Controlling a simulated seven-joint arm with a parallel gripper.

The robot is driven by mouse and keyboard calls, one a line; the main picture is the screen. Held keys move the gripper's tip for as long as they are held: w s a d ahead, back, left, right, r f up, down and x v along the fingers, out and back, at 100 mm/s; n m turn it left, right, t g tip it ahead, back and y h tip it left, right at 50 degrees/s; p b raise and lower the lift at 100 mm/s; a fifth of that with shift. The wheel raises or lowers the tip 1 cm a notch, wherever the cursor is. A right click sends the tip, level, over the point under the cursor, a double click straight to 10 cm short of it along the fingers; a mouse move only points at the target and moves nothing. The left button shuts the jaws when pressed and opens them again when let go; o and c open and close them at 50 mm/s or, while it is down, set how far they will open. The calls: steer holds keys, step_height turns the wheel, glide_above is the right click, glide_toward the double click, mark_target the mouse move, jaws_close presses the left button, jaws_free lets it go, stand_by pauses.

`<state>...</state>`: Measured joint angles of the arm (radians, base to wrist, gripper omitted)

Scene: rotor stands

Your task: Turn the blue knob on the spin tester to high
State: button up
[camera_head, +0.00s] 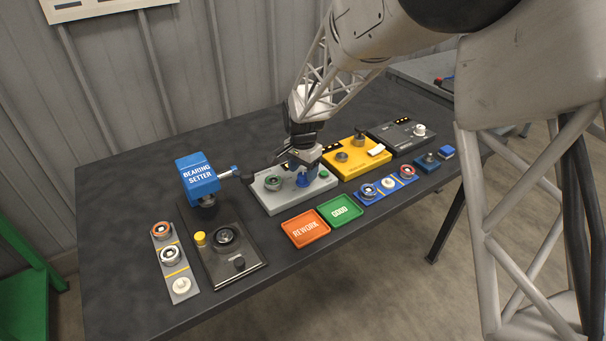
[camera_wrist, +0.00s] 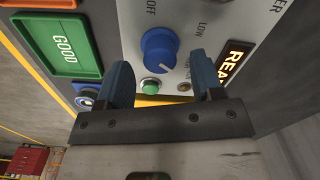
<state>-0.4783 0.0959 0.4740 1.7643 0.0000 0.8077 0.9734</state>
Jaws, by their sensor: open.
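The spin tester (camera_head: 317,188) is a light grey box at the middle of the table. Its blue knob (camera_head: 302,181) stands on its top face, below my gripper (camera_head: 303,160). In the wrist view the blue knob (camera_wrist: 158,48) is large, with a short white pointer mark on its lower edge. Labels OFF and LOW are readable around it; another label is partly hidden by the right finger. My gripper (camera_wrist: 160,62) is open, its two dark fingers apart on either side below the knob. No contact with the knob shows.
A green button (camera_wrist: 150,86) sits close to the knob, and a lit sign (camera_wrist: 237,60) is beyond the right finger. The green GOOD tray (camera_head: 340,210) and REWORK tray (camera_head: 306,229) lie in front. A yellow machine (camera_head: 362,169) stands to the right, the blue bearing setter (camera_head: 197,176) to the left.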

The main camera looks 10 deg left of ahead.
mark_target(304, 175)
steer(key=shift+r, duration=2.8)
steer(key=shift+d+r, duration=0.15)
steer(key=shift+d, duration=0.05)
steer(key=s+d+r+n, duration=0.1)
steer(key=s+d+r, duration=0.35)
steer(key=d, duration=0.25)
steer(key=s+d+r+n+t, duration=0.1)
steer(key=s+d+r, duration=0.35)
steer(key=d, duration=0.25)
steer(key=s+d+r+n, duration=0.1)
steer(key=s+d+r, duration=0.3)
steer(key=s+d, duration=0.3)
steer(key=s+d+n, duration=0.1)
steer(key=s+d, duration=0.5)
steer(key=s, duration=0.4)
steer(key=s+d+n+t, duration=0.1)
steer(key=s+d, duration=0.6)
steer(key=s, duration=0.3)
steer(key=shift+r+t, duration=0.25)
steer(key=shift+t, duration=0.05)
